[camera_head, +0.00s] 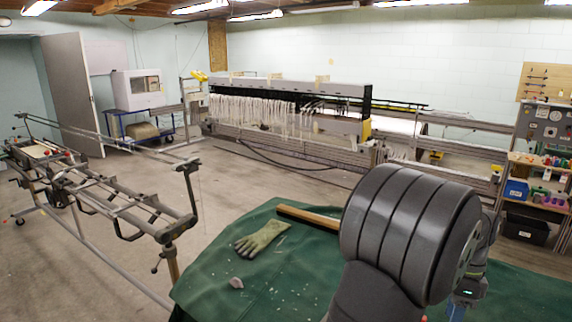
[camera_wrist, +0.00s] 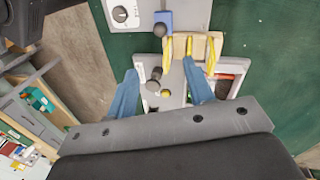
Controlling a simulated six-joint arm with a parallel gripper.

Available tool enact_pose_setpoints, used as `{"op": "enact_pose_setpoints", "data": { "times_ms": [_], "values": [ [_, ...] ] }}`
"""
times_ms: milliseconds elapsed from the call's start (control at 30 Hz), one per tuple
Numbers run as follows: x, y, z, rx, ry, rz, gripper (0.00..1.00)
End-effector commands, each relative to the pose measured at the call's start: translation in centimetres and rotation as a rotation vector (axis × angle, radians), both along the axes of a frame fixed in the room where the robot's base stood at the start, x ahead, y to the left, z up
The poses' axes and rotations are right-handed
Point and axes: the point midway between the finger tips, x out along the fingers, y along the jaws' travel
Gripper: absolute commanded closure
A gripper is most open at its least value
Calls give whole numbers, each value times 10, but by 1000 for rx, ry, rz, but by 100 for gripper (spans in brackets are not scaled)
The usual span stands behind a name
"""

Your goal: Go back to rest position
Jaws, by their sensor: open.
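In the wrist view my gripper (camera_wrist: 161,68) is open, with its two blue fingers spread wide apart. Nothing is clasped between them. Past the fingers is a light grey-white fixture (camera_wrist: 196,15) with a dial, dark grey knobs (camera_wrist: 158,30), a blue part (camera_wrist: 163,18) and a beige block (camera_wrist: 195,48) with yellow strands (camera_wrist: 190,45). I cannot tell how far the fingers are above it. In the head view my arm fills the lower right and hides much of the table there; the fingertips cannot be made out clearly.
The green-covered table (camera_head: 225,270) bears a work glove (camera_head: 261,238), a wooden bar (camera_head: 308,216) and a small grey stone-like piece (camera_head: 236,283). A metal frame (camera_head: 110,195) stands left, a loom (camera_head: 290,110) behind. Shelves with a blue bin (camera_head: 516,190) stand right.

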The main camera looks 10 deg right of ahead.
Motion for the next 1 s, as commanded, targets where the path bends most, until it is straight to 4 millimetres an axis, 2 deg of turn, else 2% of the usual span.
{"op": "enact_pose_setpoints", "data": {
  "times_ms": [100,767,1000],
  "values": [
    [-4,3,-25,3,1,0,52],
    [-25,18,-156,5,2,0,52],
    [13,53,-153,0,-2,5,52]
  ]
}}
